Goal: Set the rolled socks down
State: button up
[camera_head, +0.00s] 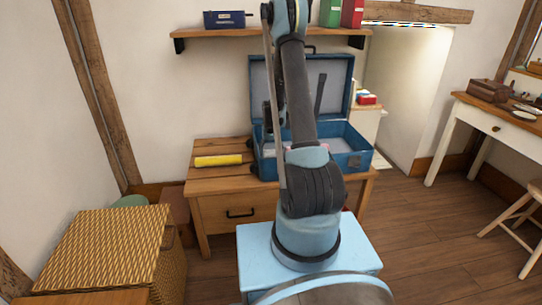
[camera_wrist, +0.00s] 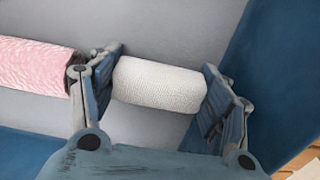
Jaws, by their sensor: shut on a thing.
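The rolled socks (camera_wrist: 158,86), a white knitted roll, lie between the two fingers of my gripper (camera_wrist: 160,80) in the wrist view. The gripper is shut on them, one finger at each end. Behind them is the grey lining (camera_wrist: 180,25) of the blue suitcase. I cannot tell whether the socks touch the lining. The open suitcase (camera_head: 357,160) stands on a wooden chest (camera_head: 220,183) in the head view, lid up at the back. My arm reaches into it and hides the gripper and socks there.
A pink striped roll (camera_wrist: 34,66) lies just left of the left finger. Blue suitcase walls (camera_wrist: 280,75) rise close on the right. A yellow roll (camera_head: 218,160) lies on the chest left of the suitcase. A shelf (camera_head: 240,33) hangs above. A wicker basket (camera_head: 105,245) stands front left.

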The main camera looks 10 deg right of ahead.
jog(key=o, duration=0.7)
jog(key=shift+o, duration=0.2)
